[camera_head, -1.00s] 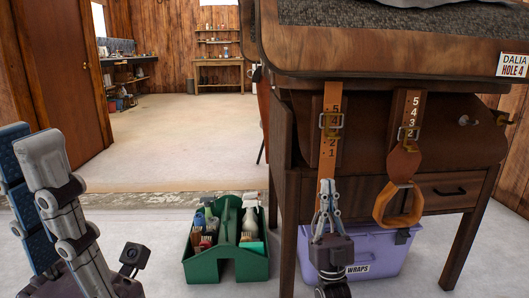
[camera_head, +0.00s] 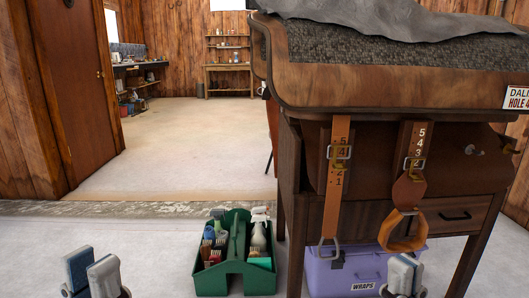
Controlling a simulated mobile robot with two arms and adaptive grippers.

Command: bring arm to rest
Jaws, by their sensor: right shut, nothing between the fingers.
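My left gripper (camera_head: 92,274) is at the bottom left over the floor, fingers apart with a blue pad showing and nothing between them. My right gripper (camera_head: 403,274) is at the bottom right, in front of the purple box, shut and empty. It is clear of both straps. The left orange strap (camera_head: 334,195) hangs from the wooden stand with its buckle (camera_head: 340,152) by the 4; a grey metal loop hangs at its lower end. The right strap (camera_head: 416,140) has its buckle lower, near the 2, and carries an orange stirrup (camera_head: 400,240).
The wooden stand (camera_head: 390,85) with grey cloth fills the right side. A purple box (camera_head: 335,282) marked WRAPS sits beneath it. A green caddy (camera_head: 236,268) of brushes and bottles stands left of it. The floor between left gripper and caddy is clear.

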